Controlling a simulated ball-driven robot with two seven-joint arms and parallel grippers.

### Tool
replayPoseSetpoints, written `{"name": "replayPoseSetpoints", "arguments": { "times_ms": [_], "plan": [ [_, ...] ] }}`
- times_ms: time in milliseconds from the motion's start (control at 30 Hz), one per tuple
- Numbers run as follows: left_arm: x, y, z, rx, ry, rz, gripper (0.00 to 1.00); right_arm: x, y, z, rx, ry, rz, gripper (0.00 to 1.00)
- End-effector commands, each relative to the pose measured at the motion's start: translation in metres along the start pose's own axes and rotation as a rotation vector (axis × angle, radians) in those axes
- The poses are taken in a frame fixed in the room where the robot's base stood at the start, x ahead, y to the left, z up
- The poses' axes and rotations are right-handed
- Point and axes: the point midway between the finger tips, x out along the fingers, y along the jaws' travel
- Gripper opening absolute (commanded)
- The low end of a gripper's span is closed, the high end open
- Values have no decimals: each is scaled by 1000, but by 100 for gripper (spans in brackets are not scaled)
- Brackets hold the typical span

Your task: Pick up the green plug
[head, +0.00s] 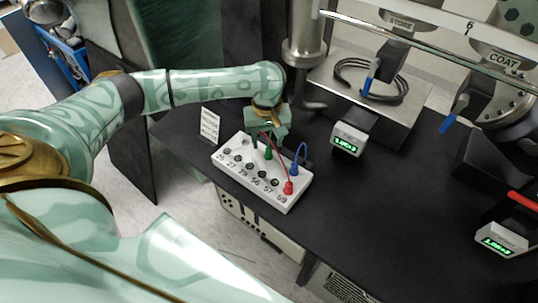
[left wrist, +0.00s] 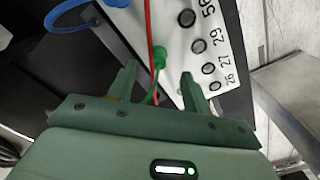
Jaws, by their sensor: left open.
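The green plug (head: 268,154) stands in the upper row of a white socket box (head: 235,174) on the black table. My left gripper (head: 267,143) is above the box, pointing down, with its fingers apart. In the left wrist view the green plug (left wrist: 159,57) lies just ahead of the gap between the open fingertips (left wrist: 158,80), not gripped. A red cable (left wrist: 150,30) passes close to the green plug, running between the fingers. My right gripper is not in view.
A red plug (head: 289,187) and a blue plug (head: 294,172) sit at the box's right end. A small white card (head: 210,124) stands behind the box. Two green-lit displays (head: 347,140) (head: 501,239) stand to the right. The black table (head: 385,212) between them is clear.

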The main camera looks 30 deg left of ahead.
Motion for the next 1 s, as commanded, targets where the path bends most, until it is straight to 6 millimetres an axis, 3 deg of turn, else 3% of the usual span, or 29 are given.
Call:
{"name": "replayPoseSetpoints", "arguments": {
  "times_ms": [33, 200, 433, 467, 600, 633, 1000],
  "plan": [
    [13, 1, 2, 1, -3, -2, 50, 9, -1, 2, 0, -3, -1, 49],
    [42, 2, 4, 1, -3, -3, 50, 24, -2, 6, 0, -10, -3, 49],
    [42, 2, 3, 3, 1, -1, 50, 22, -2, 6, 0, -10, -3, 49],
    [42, 2, 3, 3, 1, -1, 47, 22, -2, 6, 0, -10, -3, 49],
    [42, 2, 3, 2, 1, -1, 8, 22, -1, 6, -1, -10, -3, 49],
    [42, 2, 3, 2, 1, -1, 4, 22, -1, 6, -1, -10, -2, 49],
    [37, 2, 3, 2, 1, 0, 3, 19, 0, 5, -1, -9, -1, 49]
  ]
}}
